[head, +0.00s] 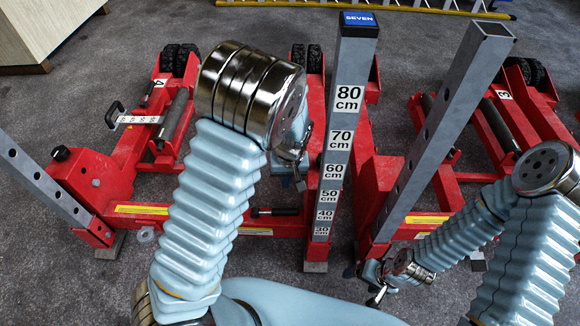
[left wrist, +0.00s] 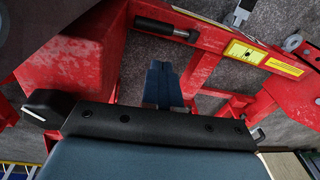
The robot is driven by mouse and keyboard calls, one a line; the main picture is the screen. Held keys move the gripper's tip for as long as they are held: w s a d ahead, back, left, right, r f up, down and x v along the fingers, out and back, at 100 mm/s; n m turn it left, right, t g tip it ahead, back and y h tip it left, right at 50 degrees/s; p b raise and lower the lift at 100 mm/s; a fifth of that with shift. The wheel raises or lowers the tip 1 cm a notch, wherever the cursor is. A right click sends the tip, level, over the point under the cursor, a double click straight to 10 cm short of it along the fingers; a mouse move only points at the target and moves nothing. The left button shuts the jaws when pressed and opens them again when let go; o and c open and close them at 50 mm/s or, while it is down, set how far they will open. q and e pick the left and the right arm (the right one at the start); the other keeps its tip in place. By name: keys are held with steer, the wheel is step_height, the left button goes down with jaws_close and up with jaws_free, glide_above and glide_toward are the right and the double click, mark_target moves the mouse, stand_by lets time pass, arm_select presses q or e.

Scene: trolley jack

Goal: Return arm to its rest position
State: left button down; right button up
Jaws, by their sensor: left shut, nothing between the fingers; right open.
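My left arm rises on the left side of the head view, bends at a shiny metal elbow and reaches down behind it. Its gripper (head: 299,184) is partly hidden by the elbow, left of the marked grey post (head: 338,140). In the left wrist view the gripper's fingers (left wrist: 162,84) are together and empty, in front of red jack frame parts. My right gripper (head: 377,297) is low right of centre, open, near the foot of the right grey post (head: 440,130). Red trolley jacks (head: 130,150) stand on the floor around both arms.
A black handle (head: 115,113) stands up on the left jack. Another red jack (head: 540,115) stands at the right. A wooden box (head: 45,25) is at top left, and a yellow ladder (head: 420,9) lies along the back. Grey carpet is bare behind the jacks.

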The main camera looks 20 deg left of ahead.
arm_select(q)
steer(key=s+f+m+g+h, duration=0.1)
steer(key=s+f+h, duration=0.1)
steer(key=s+f, duration=0.75)
steer(key=s+d+f+m+t+h, duration=0.1)
steer(key=s+d+f+h, duration=0.2)
steer(key=s, duration=0.4)
step_height(320, 180, down, 2)
steer(key=shift+s+d, duration=0.3)
steer(key=shift+d, duration=0.4)
